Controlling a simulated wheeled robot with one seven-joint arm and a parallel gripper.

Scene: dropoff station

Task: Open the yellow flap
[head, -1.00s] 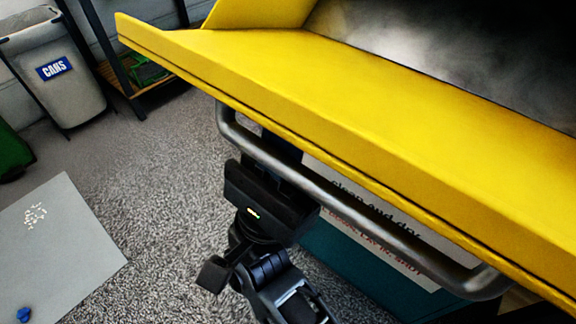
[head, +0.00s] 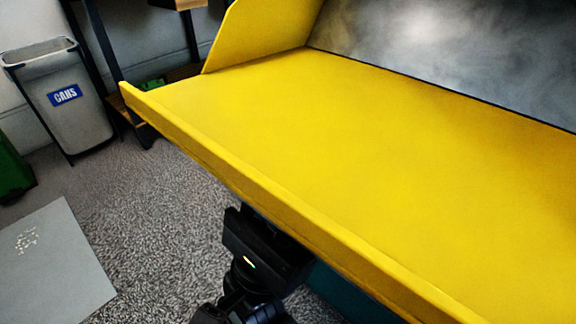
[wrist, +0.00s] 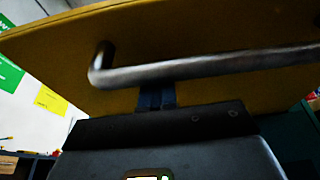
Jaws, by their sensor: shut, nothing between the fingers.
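The yellow flap (head: 330,150) is swung down, its inner face showing broadly in the head view, with a dark grey opening behind it. In the wrist view I see the flap's underside (wrist: 200,30) from below, with a grey bar handle (wrist: 210,69) across it. The handle is hidden in the head view. My gripper (wrist: 157,97) is shut and empty under the flap. Its fingertips meet the handle's lower edge in the picture; I cannot tell whether they touch it or pass behind it. In the head view my gripper's body (head: 264,250) shows below the flap's front edge.
A grey bin labelled CANS (head: 62,95) stands at the back left beside a dark shelf rack. A green bin (head: 12,172) is at the left edge. A grey mat (head: 55,265) with small pale bits lies on the carpet.

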